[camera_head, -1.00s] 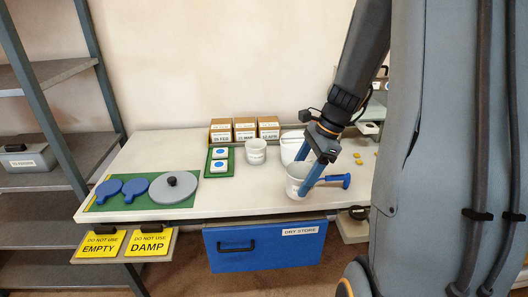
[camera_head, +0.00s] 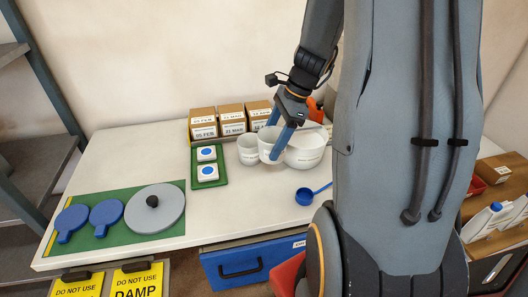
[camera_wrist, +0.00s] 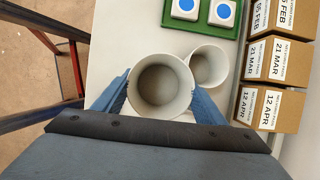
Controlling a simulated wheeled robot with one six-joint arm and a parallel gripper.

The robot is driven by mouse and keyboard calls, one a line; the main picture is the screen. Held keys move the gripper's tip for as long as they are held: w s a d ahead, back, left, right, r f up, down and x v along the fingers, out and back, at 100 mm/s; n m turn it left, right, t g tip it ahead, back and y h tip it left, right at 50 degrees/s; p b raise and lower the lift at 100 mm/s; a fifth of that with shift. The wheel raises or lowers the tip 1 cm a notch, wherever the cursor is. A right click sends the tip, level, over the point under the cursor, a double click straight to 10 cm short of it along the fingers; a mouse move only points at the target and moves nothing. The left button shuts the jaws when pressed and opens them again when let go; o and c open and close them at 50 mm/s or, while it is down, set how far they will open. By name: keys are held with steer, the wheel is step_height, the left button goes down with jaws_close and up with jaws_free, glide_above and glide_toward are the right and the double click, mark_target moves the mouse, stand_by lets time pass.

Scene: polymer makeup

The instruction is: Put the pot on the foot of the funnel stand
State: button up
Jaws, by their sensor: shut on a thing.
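My gripper (camera_head: 277,150) is shut on a white pot (camera_head: 266,136), with one blue finger on each side of it. In the wrist view the pot (camera_wrist: 160,88) is upright, open-topped and looks empty. In the head view it appears between a second white pot (camera_head: 248,152) and a wider white bowl (camera_head: 306,150). The second pot also shows close beside it in the wrist view (camera_wrist: 208,64). I cannot tell how high the held pot is above the table. I cannot make out the funnel stand; my own body covers the right part of the table.
Dated brown boxes (camera_head: 232,119) stand along the back. A green tray (camera_head: 209,183) holds two blue-dotted blocks. A blue scoop (camera_head: 304,197) lies near the front edge. A green mat (camera_head: 118,243) with a grey lid (camera_head: 157,208) and blue paddles lies left. The table's back left is clear.

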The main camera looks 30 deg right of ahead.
steer(key=shift+f+p, duration=0.65)
steer(key=shift+f, duration=3.5)
steer(key=shift+f, duration=0.1)
steer(key=o, duration=1.1)
